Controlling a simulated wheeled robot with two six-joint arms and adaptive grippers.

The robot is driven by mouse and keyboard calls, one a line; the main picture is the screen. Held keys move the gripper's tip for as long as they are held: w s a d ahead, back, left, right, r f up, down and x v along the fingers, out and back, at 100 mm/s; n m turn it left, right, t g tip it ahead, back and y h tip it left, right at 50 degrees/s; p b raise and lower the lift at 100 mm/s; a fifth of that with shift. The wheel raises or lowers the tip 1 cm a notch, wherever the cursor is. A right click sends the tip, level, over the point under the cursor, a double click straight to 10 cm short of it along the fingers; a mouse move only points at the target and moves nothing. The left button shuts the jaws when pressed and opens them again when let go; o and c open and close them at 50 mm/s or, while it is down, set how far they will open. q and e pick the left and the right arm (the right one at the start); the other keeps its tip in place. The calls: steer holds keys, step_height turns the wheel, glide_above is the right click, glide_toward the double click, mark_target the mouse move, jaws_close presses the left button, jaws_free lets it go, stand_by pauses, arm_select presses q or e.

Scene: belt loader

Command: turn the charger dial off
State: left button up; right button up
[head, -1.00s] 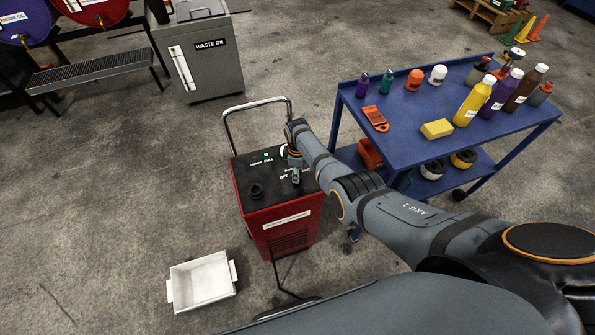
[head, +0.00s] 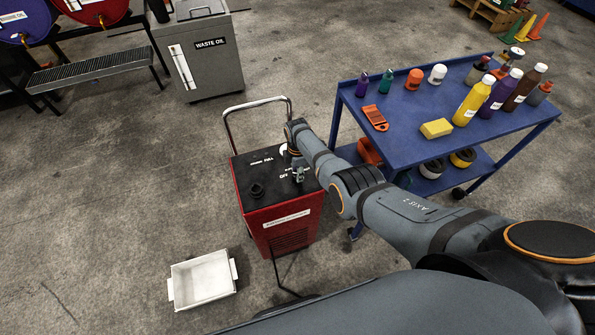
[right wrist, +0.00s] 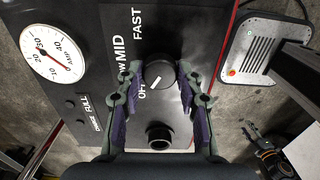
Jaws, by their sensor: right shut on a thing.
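The red charger (head: 285,232) stands on the floor with a black top panel. Its round black dial (right wrist: 158,70) shows in the right wrist view, among the labels OFF, LOW, MID and FAST. The dial's white mark points to the lower left, toward OFF (right wrist: 143,89); a finger partly covers the LOW label. My right gripper (head: 298,176) reaches down on the panel, and in the right wrist view its fingers (right wrist: 158,78) are shut on the dial from both sides. The two small lamps by CHARGE and FULL (right wrist: 83,119) look dark.
A round amp gauge (right wrist: 52,51) and a black round socket (right wrist: 158,137) sit near the dial. A blue cart (head: 395,150) with bottles stands right of the charger. A white tray (head: 203,279) lies on the floor in front.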

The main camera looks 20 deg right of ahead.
stand_by(0.3)
steer(key=o, duration=1.2)
steer(key=shift+r, duration=0.15)
step_height(320, 180, up, 12)
steer(key=shift+f, duration=0.15)
